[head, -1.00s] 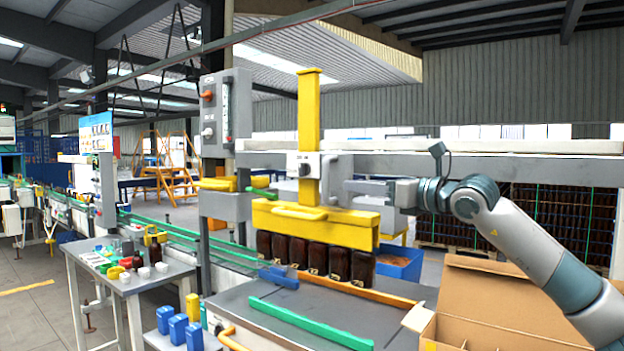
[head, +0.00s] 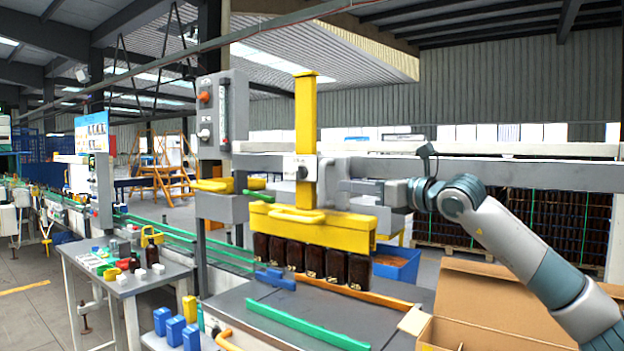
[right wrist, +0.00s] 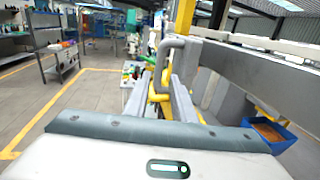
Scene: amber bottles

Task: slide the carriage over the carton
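The carriage (head: 307,130) is a yellow upright post on a grey overhead rail. Its yellow head (head: 320,226) has a looped handle in front. A row of several amber bottles (head: 313,260) hangs beneath the head, above the grey table. The open cardboard carton (head: 480,330) stands at the lower right, away to the right of the carriage. My right gripper (head: 346,187) is beside the post, on its right. In the right wrist view its grey fingers (right wrist: 160,98) have grey and yellow parts between and beyond them; whether they grip is unclear. My left gripper is out of view.
A green guide bar (head: 305,325) and an orange rail (head: 360,292) lie on the table. A blue bin (head: 397,265) stands behind the bottles. A grey control box (head: 222,113) is left of the post. The rail (head: 480,171) runs clear to the right above the carton.

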